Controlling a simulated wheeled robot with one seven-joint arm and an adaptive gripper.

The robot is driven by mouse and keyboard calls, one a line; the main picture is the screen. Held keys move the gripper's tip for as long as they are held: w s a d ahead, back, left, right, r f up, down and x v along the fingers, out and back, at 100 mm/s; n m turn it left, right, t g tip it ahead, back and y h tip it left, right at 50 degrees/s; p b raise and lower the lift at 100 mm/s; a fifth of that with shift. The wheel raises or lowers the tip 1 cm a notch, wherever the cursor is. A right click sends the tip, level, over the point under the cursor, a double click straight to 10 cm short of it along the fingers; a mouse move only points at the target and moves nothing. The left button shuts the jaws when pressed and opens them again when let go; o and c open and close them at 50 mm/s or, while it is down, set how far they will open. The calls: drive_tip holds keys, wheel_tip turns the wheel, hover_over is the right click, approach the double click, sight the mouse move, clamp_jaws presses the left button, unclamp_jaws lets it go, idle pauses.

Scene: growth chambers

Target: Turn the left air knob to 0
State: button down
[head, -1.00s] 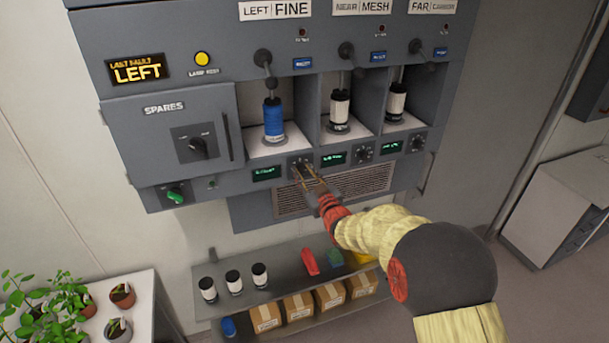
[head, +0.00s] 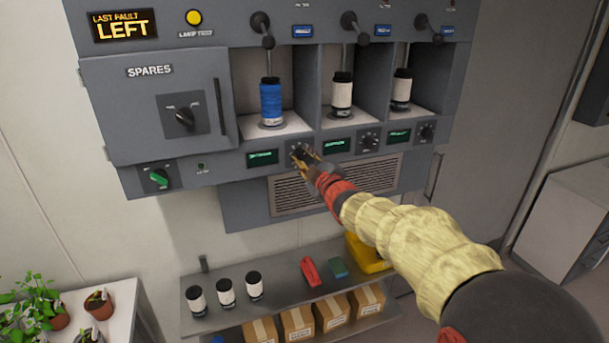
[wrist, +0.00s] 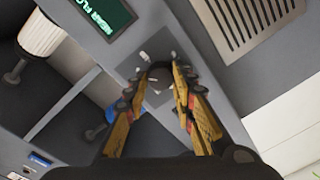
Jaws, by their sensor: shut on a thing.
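The left air knob (head: 297,148) is a small dark knob on the panel strip under the left bay, just right of the left green display (head: 262,157). My gripper (head: 304,157) is at this knob and hides much of it. In the wrist view the fingers (wrist: 160,88) are shut on the knob (wrist: 159,74), one on each side. White marks ring the knob on its dark plate. I cannot read the knob's setting. The display text is too small to read in the head view.
The near knob (head: 368,141) and far knob (head: 427,132) sit to the right on the same strip. The blue cartridge (head: 271,103) stands in the left bay above. A vent grille (head: 345,184) lies below, and a shelf (head: 232,305) with cartridges and boxes is lower down.

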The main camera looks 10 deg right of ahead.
drive_tip(key=n+b, duration=0.2)
drive_tip(key=b, duration=0.1)
drive_tip(key=n+b, duration=0.2)
drive_tip(key=b, duration=0.1)
drive_tip(key=n+b, duration=0.2)
drive_tip(key=b, duration=0.1)
drive_tip(key=shift+f+h+b, duration=0.3)
drive_tip(key=shift+f+b, duration=0.05)
drive_tip(key=shift+b, duration=0.05)
drive_tip(key=n+b, duration=0.3)
drive_tip(key=b, duration=0.1)
drive_tip(key=shift+a, duration=0.1)
drive_tip(key=n+b, duration=0.3)
drive_tip(key=n, duration=0.1)
drive_tip(key=shift+h, duration=0.3)
drive_tip(key=n+b, duration=0.5)
drive_tip(key=n, duration=0.1)
drive_tip(key=shift+n, duration=0.4)
drive_tip(key=n+b, duration=0.1)
drive_tip(key=n, duration=0.2)
drive_tip(key=n+b, duration=0.2)
drive_tip(key=n, duration=0.1)
drive_tip(key=shift+t+h, duration=0.3)
drive_tip(key=shift+n+b, duration=0.3)
